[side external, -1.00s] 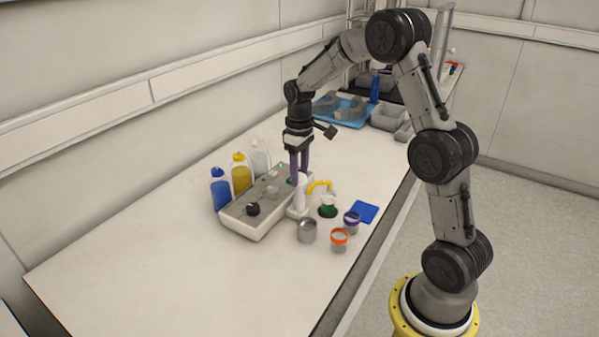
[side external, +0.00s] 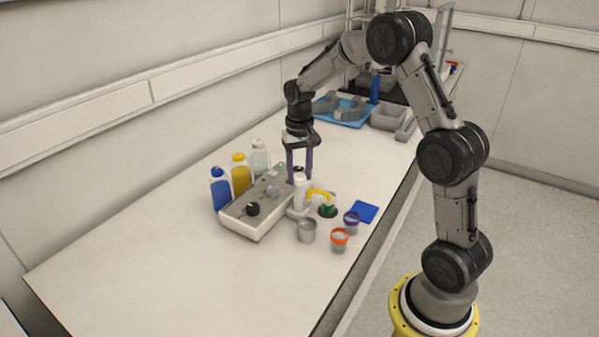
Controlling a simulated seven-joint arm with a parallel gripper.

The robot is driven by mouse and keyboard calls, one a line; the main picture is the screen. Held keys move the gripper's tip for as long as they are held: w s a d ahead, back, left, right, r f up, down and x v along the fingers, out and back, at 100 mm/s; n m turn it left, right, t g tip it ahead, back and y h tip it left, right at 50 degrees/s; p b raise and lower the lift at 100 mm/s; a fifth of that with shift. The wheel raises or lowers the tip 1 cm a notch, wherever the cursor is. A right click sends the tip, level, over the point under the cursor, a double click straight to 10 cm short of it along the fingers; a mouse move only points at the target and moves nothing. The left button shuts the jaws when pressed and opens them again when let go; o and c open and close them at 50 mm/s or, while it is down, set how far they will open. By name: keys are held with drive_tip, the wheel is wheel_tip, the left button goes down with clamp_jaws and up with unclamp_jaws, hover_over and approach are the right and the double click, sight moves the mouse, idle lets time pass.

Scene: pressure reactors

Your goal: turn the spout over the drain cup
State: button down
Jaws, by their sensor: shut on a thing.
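A white upright post (side external: 299,195) stands beside the grey-topped box, and a yellow spout (side external: 320,193) reaches out from it to the right. My gripper (side external: 299,178) points straight down with its purple fingers on either side of the post's top, shut on it. The spout's outer end hangs close above a green piece with a dark base (side external: 328,210); I cannot tell whether they touch. A grey metal cup (side external: 306,231) stands in front of the post, apart from the spout's end. I cannot tell for sure which vessel is the drain cup.
An orange-rimmed cup (side external: 339,239), a purple-rimmed cup (side external: 351,222) and a blue pad (side external: 364,212) lie to the right. The box (side external: 248,216) stands left, with blue (side external: 221,190), yellow (side external: 241,173) and white bottles (side external: 260,158) behind it. The front-left table is clear.

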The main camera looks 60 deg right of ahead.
drive_tip(key=m, duration=0.5)
drive_tip(key=shift+r+m, duration=0.1)
drive_tip(key=shift+m, duration=2.3)
drive_tip(key=shift+c, duration=1.8)
unclamp_jaws()
wheel_tip(320, 180, up, 14)
drive_tip(key=shift+a, duration=0.1)
